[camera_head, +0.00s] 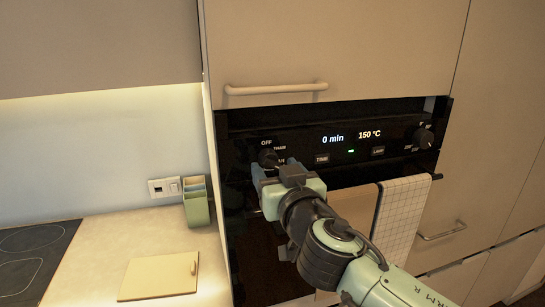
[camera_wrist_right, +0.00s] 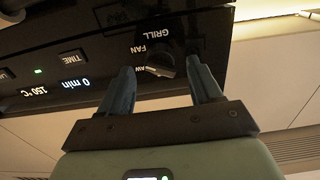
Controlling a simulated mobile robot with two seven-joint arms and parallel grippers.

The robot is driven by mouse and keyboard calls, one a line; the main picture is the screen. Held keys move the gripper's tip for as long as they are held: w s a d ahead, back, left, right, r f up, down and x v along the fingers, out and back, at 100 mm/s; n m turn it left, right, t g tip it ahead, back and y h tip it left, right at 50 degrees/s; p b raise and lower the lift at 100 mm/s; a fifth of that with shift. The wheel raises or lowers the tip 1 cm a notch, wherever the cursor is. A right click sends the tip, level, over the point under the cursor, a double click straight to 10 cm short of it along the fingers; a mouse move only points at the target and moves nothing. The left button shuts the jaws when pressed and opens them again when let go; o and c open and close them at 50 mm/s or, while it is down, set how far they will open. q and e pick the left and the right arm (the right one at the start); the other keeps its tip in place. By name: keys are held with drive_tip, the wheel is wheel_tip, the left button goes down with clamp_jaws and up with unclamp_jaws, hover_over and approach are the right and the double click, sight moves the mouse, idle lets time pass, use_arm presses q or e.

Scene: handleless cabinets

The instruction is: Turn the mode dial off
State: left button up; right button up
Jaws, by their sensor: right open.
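The mode dial (camera_head: 266,157) is a dark round knob at the left end of the black oven panel. OFF is printed above it, and part of the lettering around it is hidden by my gripper. In the wrist view the dial (camera_wrist_right: 160,66) appears between my fingertips, near the words FAN and GRILL. My right gripper (camera_head: 272,166) is open, with its blue-green fingers at the dial, one to each side in the wrist view (camera_wrist_right: 158,72). I cannot tell whether they touch it. The dial's exact pointer setting is unclear. My left gripper is not in view.
The oven panel (camera_head: 310,142) shows 0 min and 150 °C, with TIME and LAMP buttons and a second dial (camera_head: 423,138) at right. A drawer handle (camera_head: 275,89) is above. A checked towel (camera_head: 400,215) hangs below. A green holder (camera_head: 196,203) stands on the counter at left.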

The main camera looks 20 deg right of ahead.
sight(268, 158)
drive_tip(key=shift+w+p, duration=0.3)
drive_tip(key=shift+w, duration=1.1)
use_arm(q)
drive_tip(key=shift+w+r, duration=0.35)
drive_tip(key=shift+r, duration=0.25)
use_arm(e)
drive_tip(key=c, duration=1)
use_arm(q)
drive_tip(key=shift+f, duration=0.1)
